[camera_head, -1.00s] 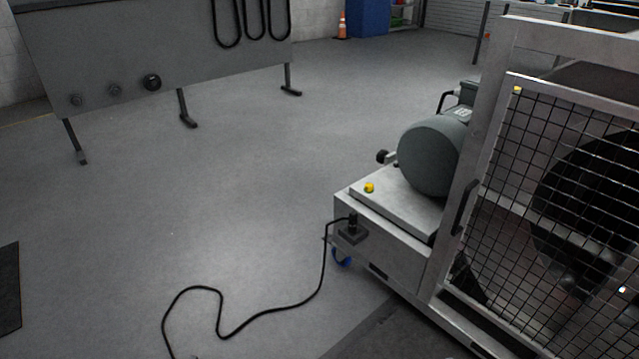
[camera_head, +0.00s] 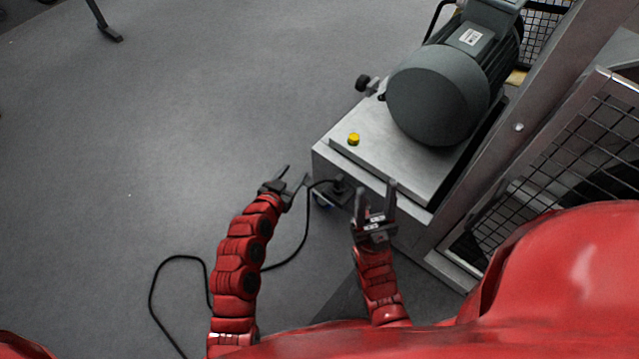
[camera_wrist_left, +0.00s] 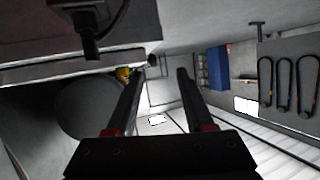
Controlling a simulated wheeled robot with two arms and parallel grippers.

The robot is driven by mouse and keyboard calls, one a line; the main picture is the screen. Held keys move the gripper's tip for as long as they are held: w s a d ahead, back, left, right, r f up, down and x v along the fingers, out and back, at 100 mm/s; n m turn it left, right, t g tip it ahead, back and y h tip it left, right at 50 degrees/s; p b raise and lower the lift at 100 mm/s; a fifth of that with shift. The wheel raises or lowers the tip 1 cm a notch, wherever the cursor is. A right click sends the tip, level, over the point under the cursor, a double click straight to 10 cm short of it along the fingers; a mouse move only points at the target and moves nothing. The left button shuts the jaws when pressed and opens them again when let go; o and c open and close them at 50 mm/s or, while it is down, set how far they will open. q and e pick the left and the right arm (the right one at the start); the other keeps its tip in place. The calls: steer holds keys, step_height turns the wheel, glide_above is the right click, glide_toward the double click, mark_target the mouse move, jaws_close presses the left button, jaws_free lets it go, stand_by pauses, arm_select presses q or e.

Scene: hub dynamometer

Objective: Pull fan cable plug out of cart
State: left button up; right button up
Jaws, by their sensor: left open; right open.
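The black fan cable plug (camera_head: 341,187) sits in a socket on the front face of the metal cart (camera_head: 357,160). Its black cable (camera_head: 305,238) leaves it to the left, drops, passes behind my left arm and loops on the floor. In the left wrist view a dark plug with its cable (camera_wrist_left: 88,38) is at the upper left, beside the fingers. My left gripper (camera_head: 296,173) is open and empty, a little left of the plug; its fingers also show in the wrist view (camera_wrist_left: 161,74). My right gripper (camera_head: 376,188) is open and empty, just right of the plug.
A grey motor (camera_head: 440,95) and a yellow button (camera_head: 353,138) are on top of the cart. A mesh guard in a metal frame (camera_head: 540,195) stands at the right.

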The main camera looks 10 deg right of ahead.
mark_target(337, 180)
arm_select(q)
steer(key=s+d+f+m+g+h, duration=0.1)
steer(key=s+d+m+g, duration=0.25)
steer(key=s+d, duration=0.25)
steer(key=shift+n+g, duration=0.35)
steer(key=b+x, duration=0.1)
steer(key=x, duration=0.7)
steer(key=shift+w+d+f+b, duration=0.25)
steer(key=shift+w+d+b, duration=0.05)
steer(key=shift+d+b, duration=0.15)
jaws_close()
steer(key=shift+r, duration=0.25)
steer(key=shift+r, duration=0.3)
steer(key=shift+r+p, duration=0.15)
steer(key=shift+p, duration=0.15)
